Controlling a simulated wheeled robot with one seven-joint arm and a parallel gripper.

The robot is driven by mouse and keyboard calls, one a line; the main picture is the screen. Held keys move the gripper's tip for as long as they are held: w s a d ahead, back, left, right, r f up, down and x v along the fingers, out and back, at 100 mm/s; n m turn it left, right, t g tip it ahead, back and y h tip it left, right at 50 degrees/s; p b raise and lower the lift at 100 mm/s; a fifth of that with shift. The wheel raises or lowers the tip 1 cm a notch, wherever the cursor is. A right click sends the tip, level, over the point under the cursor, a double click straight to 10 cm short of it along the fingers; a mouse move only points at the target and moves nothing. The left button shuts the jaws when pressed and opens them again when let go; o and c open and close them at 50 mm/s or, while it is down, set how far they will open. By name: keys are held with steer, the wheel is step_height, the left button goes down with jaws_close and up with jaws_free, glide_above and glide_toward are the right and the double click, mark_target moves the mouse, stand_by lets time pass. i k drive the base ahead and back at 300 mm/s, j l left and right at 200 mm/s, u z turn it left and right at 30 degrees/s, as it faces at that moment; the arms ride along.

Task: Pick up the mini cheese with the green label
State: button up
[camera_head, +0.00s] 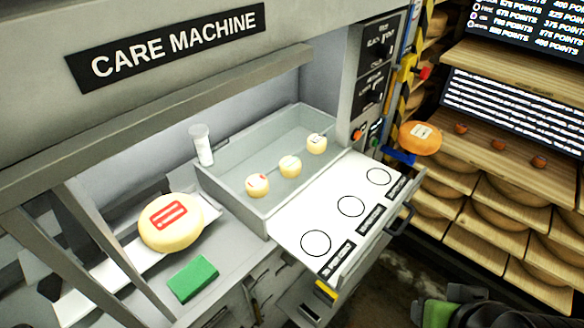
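Three mini cheeses sit in a row in the grey tray of the care machine. The near-left mini cheese (257,185) has a red label. The middle mini cheese (290,167) has a small pale label that looks greenish, but it is too small to be sure. The far-right mini cheese (316,143) has a small dark mark on its label. A dark and green part at the bottom right edge looks like my gripper (452,308). It is cut off by the frame and well apart from the cheeses. Whether it is open or shut does not show.
The tray (222,188) has raised walls. A white board (330,215) with three circles lies in front of it. A large cheese wheel (171,222), a green block (193,278) and a white cylinder (202,145) are to the left. Cheese shelves (490,190) stand at right.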

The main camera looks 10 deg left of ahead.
mark_target(290, 167)
steer(key=i+u, duration=0.1)
steer(key=u, duration=0.35)
steer(key=i+u, duration=0.15)
steer(key=u, duration=0.25)
steer(key=i+l+u, duration=0.1)
steer(key=u, duration=0.35)
steer(key=i+l+u, duration=0.1)
steer(key=u, duration=0.35)
steer(key=l+u, duration=0.15)
steer(key=u, duration=0.25)
steer(key=i+l+u, duration=0.1)
steer(key=u, duration=0.35)
